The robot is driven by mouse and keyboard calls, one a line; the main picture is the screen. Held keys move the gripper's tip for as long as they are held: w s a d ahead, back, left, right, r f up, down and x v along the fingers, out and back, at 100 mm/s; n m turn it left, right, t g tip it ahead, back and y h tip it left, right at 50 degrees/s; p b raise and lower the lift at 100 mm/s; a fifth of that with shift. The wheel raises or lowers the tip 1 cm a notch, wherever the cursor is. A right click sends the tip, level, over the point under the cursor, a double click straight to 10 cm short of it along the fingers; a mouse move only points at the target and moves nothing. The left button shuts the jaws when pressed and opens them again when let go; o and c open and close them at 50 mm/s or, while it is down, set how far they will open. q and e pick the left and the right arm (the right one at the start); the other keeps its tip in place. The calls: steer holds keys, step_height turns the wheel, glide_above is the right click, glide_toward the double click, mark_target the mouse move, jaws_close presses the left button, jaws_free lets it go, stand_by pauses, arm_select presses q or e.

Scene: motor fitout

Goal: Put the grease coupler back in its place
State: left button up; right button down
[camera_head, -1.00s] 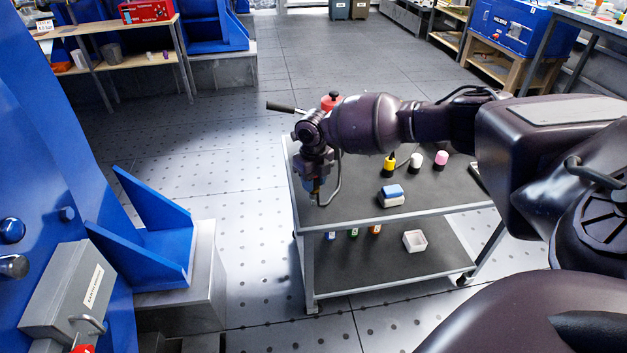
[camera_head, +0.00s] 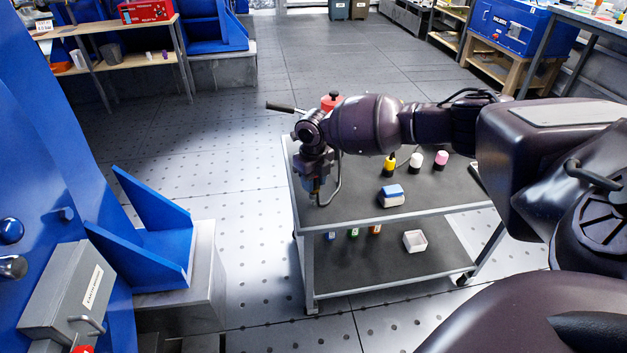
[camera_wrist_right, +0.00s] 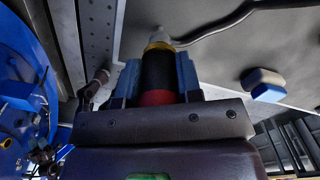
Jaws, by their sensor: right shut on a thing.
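My right gripper (camera_head: 317,190) is over the near left part of the cart's dark top, fingers pointing down. In the right wrist view its blue-padded fingers (camera_wrist_right: 157,80) are shut on a black cylinder with a red band, a yellow ring and a pale tip, which I take for the grease coupler (camera_wrist_right: 158,70). A dark hose (camera_wrist_right: 215,27) runs off to the upper right from near its tip. I cannot tell whether the tip touches anything. In the head view the fingers mostly hide the coupler. My left gripper is not in view.
The cart (camera_head: 440,205) carries a blue and white block (camera_head: 392,196) and black bottles with yellow (camera_head: 389,162), white (camera_head: 414,161) and pink (camera_head: 441,159) tops. A red lid (camera_head: 331,101) shows behind my wrist.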

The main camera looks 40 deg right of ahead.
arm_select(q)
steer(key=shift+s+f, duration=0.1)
arm_select(e)
steer(key=shift+f, duration=0.3)
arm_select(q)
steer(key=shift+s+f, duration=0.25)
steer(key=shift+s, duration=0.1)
arm_select(e)
steer(key=shift+f, duration=0.1)
arm_select(q)
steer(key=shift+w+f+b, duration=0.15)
steer(key=shift+b, duration=0.15)
arm_select(e)
steer(key=shift+f, duration=0.4)
arm_select(q)
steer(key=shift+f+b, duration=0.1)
steer(key=shift+b, duration=0.25)
arm_select(e)
steer(key=shift+f, duration=0.85)
steer(key=c, duration=0.7)
jaws_free()
